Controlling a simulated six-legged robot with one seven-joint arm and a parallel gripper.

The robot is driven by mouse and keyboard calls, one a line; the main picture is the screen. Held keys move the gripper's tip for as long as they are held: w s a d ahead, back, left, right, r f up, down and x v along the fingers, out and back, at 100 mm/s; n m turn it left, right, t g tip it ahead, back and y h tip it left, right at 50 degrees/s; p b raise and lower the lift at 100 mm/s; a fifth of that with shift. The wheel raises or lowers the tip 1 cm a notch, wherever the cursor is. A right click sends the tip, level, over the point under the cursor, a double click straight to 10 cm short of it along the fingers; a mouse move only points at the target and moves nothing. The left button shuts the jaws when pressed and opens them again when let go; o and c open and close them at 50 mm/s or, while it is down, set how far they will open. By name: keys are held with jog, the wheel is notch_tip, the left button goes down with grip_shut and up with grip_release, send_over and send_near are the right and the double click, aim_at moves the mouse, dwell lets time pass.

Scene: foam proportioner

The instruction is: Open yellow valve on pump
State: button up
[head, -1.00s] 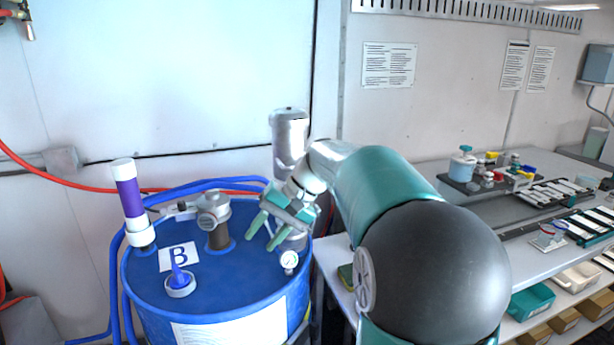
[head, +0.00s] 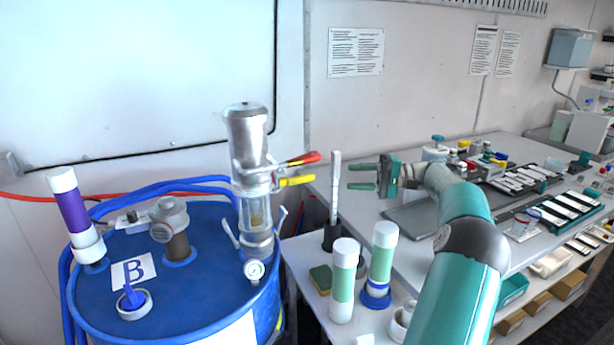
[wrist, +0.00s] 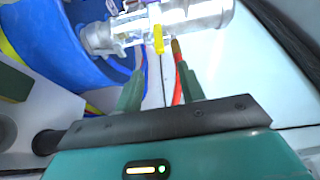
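The silver pump (head: 248,150) stands upright on the blue drum (head: 200,270). Its yellow valve handle (head: 297,181) sticks out to the right, roughly level, just below a red handle (head: 303,158). In the wrist view the yellow handle (wrist: 158,40) lies ahead, between the lines of the two fingers, and the red handle (wrist: 178,80) shows close to the right finger. My gripper (head: 350,177) is to the right of the yellow handle, apart from it. Its green fingers point left toward the pump, spread and empty; they also show in the wrist view (wrist: 162,76).
Green-and-white tubes (head: 343,285) and a tall rod (head: 335,190) stand on the bench below my gripper. Free air lies between gripper and handles.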

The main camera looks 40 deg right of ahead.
aim_at(313, 179)
jog(key=x, duration=1.4)
jog(key=shift+f, duration=0.15)
jog(key=shift+s, duration=0.1)
jog(key=shift+c, duration=0.2)
grip_shut()
